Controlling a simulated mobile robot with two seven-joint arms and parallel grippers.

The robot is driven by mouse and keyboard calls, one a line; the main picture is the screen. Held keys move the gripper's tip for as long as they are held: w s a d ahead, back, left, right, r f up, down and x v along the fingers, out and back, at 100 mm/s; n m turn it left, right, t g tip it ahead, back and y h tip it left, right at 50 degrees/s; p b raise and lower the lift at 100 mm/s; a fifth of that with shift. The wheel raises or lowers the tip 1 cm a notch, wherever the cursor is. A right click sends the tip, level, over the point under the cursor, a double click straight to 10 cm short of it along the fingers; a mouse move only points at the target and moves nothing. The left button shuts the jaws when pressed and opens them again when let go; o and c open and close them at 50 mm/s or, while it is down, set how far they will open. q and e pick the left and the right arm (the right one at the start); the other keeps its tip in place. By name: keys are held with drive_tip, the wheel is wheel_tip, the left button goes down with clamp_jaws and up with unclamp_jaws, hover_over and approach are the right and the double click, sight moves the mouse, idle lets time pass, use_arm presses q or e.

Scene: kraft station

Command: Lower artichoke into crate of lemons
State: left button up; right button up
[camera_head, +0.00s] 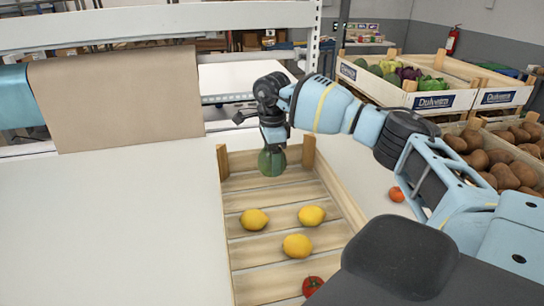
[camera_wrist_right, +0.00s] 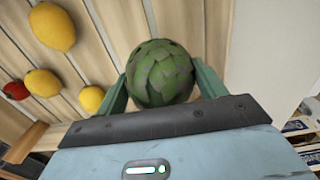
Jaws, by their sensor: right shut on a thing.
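The green artichoke (camera_head: 272,162) is held in my right gripper (camera_head: 273,150) over the far end of the wooden crate (camera_head: 262,190). In the right wrist view the artichoke (camera_wrist_right: 160,73) sits between the two green fingers, which are shut on it. The slatted crate floor shows behind it; I cannot tell how high it hangs above the slats. Three lemons lie in the crate: a left one (camera_head: 254,219), a right one (camera_head: 312,215) and a nearer one (camera_head: 297,245). A red tomato (camera_head: 312,286) lies at the crate's near end. My left gripper is not in view.
A white table (camera_head: 120,220) lies left of the crate, with brown paper (camera_head: 115,100) hanging behind it. A loose tomato (camera_head: 396,194) lies to the crate's right. Crates of brown produce (camera_head: 500,160) and of vegetables (camera_head: 432,100) stand further right.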

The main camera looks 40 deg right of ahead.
drive_tip(key=shift+f+b, duration=0.45)
drive_tip(key=shift+f, duration=1.9)
idle(1.3)
drive_tip(key=o, duration=1.2)
drive_tip(key=shift+r, duration=3.95)
